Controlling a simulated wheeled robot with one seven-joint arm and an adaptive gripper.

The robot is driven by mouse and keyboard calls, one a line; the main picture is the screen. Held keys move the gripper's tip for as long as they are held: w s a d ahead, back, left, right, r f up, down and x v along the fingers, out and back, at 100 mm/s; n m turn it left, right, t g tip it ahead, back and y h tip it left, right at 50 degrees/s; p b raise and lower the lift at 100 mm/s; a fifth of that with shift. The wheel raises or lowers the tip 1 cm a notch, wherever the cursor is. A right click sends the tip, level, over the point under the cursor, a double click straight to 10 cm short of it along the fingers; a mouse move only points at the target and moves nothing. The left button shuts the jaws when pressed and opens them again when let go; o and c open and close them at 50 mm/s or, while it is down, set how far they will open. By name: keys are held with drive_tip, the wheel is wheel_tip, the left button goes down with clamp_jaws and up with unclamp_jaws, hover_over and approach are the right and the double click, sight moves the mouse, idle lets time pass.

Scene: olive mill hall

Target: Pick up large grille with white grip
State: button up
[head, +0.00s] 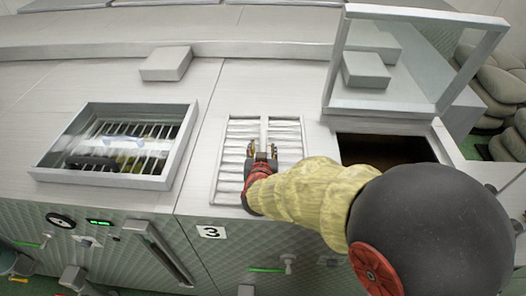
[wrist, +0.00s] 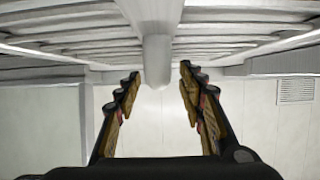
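The large grille (head: 232,165) is a pale slatted panel on the light metal counter, in the middle of the head view. Its white grip (head: 264,130) runs as a bar along its middle. In the wrist view the grille's slats (wrist: 75,35) cross the top, and the white grip (wrist: 157,62) is a rounded post pointing down between my fingers. My gripper (head: 262,151) is over the grille in the head view. In the wrist view my gripper (wrist: 160,90) is open, one finger on each side of the grip, with gaps visible. My gripper and forearm hide part of the grille.
A framed bin (head: 180,150) with bars and a dark round thing is at left. A clear-sided guard (head: 333,65) stands over a dark opening (head: 390,152) at right. Pale blocks (head: 166,64) lie at the back. The counter between bin and grille is clear.

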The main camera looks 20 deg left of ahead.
drive_tip(key=shift+w+a+f, duration=0.1)
drive_tip(key=shift+w+f, duration=0.15)
drive_tip(key=shift+w, duration=0.25)
drive_tip(key=shift+c, duration=0.4)
clamp_jaws()
idle(0.4)
drive_tip(key=shift+r, duration=0.2)
